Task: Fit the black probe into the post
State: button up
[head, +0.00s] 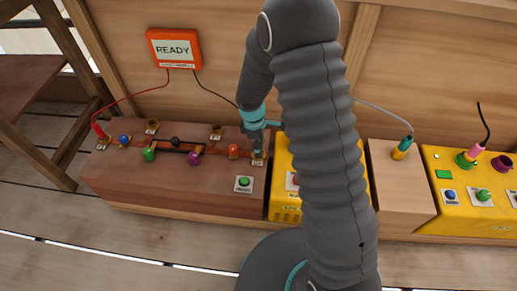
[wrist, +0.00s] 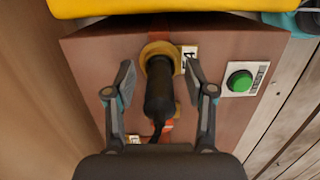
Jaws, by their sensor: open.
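The black probe (wrist: 160,88) stands with its lower end at the brass post (wrist: 150,50) in the wrist view. The tip is hidden by the post's ring, so its depth cannot be told. My gripper (wrist: 160,78) is open, with one finger on each side of the probe and gaps between. In the head view my gripper (head: 257,143) is over the right end of the brown box, above the post (head: 258,160), and the probe is mostly hidden there. The probe's black lead (head: 215,89) runs up to the orange meter (head: 174,49), which reads READY.
A red probe (head: 98,130) stands at the left end of the brown box (head: 120,180). Other brass posts (head: 152,126) and coloured knobs (head: 194,158) line its top. A green button (head: 244,183) is near its front. Yellow boxes (head: 430,190) stand to the right.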

grip_shut()
dwell(0.3)
